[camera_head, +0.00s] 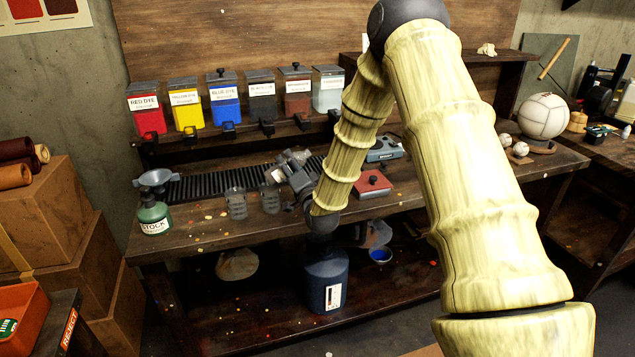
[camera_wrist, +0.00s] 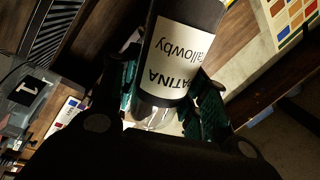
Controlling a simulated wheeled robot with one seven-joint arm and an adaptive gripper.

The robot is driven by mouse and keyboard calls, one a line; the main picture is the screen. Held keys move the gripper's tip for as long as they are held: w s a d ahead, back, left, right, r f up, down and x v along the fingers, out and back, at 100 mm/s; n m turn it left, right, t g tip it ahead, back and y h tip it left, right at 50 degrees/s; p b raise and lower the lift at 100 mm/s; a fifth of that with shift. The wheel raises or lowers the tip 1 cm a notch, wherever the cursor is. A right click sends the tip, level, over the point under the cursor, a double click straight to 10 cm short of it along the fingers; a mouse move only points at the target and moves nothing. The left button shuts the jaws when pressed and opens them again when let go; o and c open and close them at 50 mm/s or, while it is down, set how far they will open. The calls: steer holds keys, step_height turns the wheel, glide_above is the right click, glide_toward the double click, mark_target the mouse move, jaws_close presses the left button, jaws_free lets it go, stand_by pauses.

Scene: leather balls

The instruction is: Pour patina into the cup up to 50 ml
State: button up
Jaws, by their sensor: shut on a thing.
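My gripper (camera_head: 296,176) is over the workbench, beside two clear cups. In the wrist view its green fingers (camera_wrist: 168,92) are shut around a bottle (camera_wrist: 182,22). The bottle has a white label reading PATINA, upside down in that view, and dark contents at one end with a clear part at the other. In the head view I cannot clearly make out the bottle at the gripper. One clear cup (camera_head: 237,203) stands on the bench to the left, the other cup (camera_head: 270,198) closer to the gripper. I cannot read a fill level in either.
Several labelled dye dispensers (camera_head: 184,105) line the shelf behind. A green STOCK bottle (camera_head: 153,217) and a grey funnel (camera_head: 156,178) stand at the bench's left. A black ribbed strip (camera_head: 215,184) lies behind the cups. A red block (camera_head: 373,184) and a grey device (camera_head: 384,149) are on the right.

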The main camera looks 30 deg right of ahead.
steer(key=shift+a+f+m, duration=0.1)
steer(key=shift+f+m, duration=0.1)
steer(key=shift+m, duration=0.8)
stand_by(1.6)
steer(key=shift+d+f+m+h+b, duration=0.2)
steer(key=shift+m+h+b, duration=0.15)
steer(key=shift+m, duration=0.2)
steer(key=shift+d+f+m+h+b, duration=0.1)
steer(key=shift+d+m+h+b, duration=0.2)
steer(key=shift+m, duration=0.25)
stand_by(1.4)
steer(key=shift+a+f+m+h+b, duration=0.1)
steer(key=shift+f+m+h+b, duration=0.15)
steer(key=shift+f+m+b, duration=0.95)
stand_by(0.7)
steer(key=shift+r+b, duration=0.25)
steer(key=shift+b, duration=0.1)
stand_by(0.4)
